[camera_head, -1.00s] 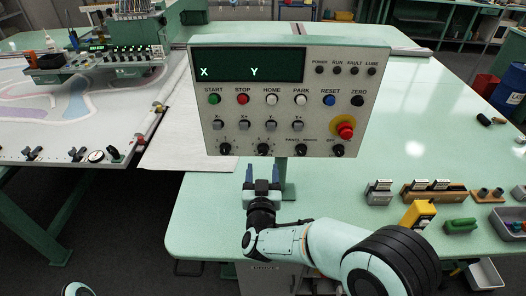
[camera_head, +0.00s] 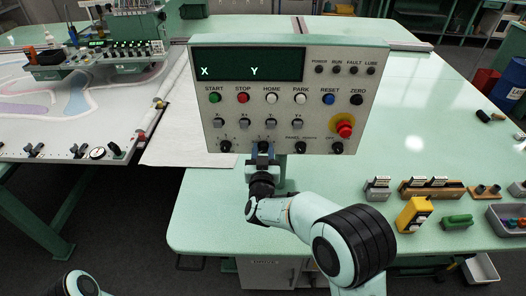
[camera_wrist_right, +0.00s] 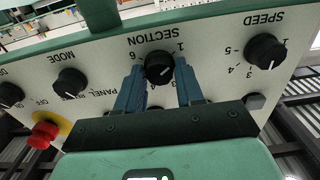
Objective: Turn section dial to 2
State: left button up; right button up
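The section dial (camera_wrist_right: 159,67) is a round black knob on the panel's lower row, under the word SECTION, which reads upside down in the right wrist view. Numbers ring it; its pointer is too unclear to read. My right gripper (camera_wrist_right: 158,72) is open, with one blue finger on each side of the dial; I cannot tell whether they touch it. In the head view the right gripper (camera_head: 263,152) is at the panel's lower edge and covers much of this dial. My left gripper is out of view.
The control panel (camera_head: 210,120) has a dark display, coloured buttons and a red emergency stop (camera_head: 344,126). The speed dial (camera_wrist_right: 265,51) and mode dial (camera_wrist_right: 70,82) flank the section dial. The green table (camera_head: 215,215) is clear at front left; a yellow block (camera_head: 413,214) stands right.

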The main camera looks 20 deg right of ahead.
jog(key=shift+m+b, duration=0.3)
jog(key=shift+b, duration=0.1)
jog(key=m+b, duration=0.6)
jog(key=b, duration=0.1)
jog(key=shift+d+f, duration=0.15)
jog(key=shift+m+b, duration=0.3)
jog(key=shift+b, duration=0.3)
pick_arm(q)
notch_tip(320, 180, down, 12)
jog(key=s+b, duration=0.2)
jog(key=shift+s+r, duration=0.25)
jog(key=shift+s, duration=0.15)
pick_arm(e)
jog(key=shift+m, duration=1.3)
jog(key=shift+r, duration=0.2)
jog(key=o, duration=1)
jog(key=shift+s, duration=0.15)
pick_arm(q)
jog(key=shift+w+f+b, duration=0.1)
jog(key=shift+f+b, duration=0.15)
jog(key=shift+b, duration=0.25)
pick_arm(e)
jog(key=v, duration=1.3)
jog(key=shift+s, duration=0.1)
